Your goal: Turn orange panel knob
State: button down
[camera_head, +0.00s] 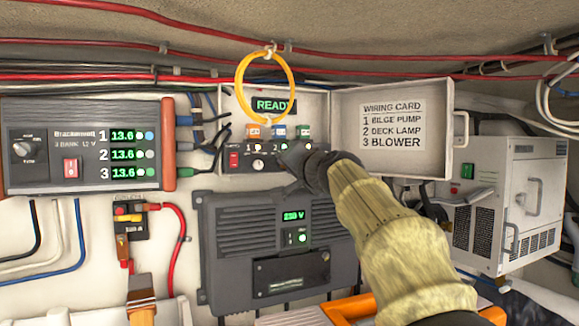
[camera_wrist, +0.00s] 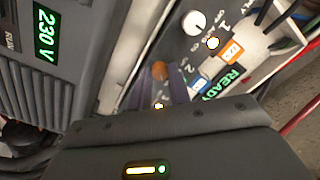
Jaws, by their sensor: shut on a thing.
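The orange panel knob (camera_wrist: 159,70) shows in the wrist view between my two dark fingers. My gripper (camera_wrist: 160,82) is shut on it. A white knob (camera_wrist: 193,22) is beside it on the same panel, with a lit lamp (camera_wrist: 212,42) and the number 1 close by. In the head view my gripper (camera_head: 298,163) is at the small open switch box (camera_head: 232,103), in front of the lower right part of its panel. There my gripper hides the orange knob. The green READY display (camera_head: 273,105) is lit above the panel, and the white knob (camera_head: 258,165) shows at left.
The open lid (camera_head: 385,97) carries a wiring card (camera_head: 391,124). A grey 230 V unit (camera_head: 235,235) is below. A three-bank unit (camera_head: 85,148) is at left and a white box (camera_head: 515,180) at right. An orange cable loop (camera_head: 243,82) hangs over the box.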

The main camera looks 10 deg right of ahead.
jog(key=c, duration=1.3)
grip_release()
jog(key=shift+s, duration=0.1)
jog(key=s+d+b, duration=0.1)
jog(key=s+b, duration=0.1)
jog(key=s, duration=0.6)
jog(key=s+d+b, duration=0.2)
jog(key=s+b, duration=0.1)
jog(key=s, duration=0.6)
jog(key=shift+d, duration=0.25)
jog(key=shift+w, duration=0.15)
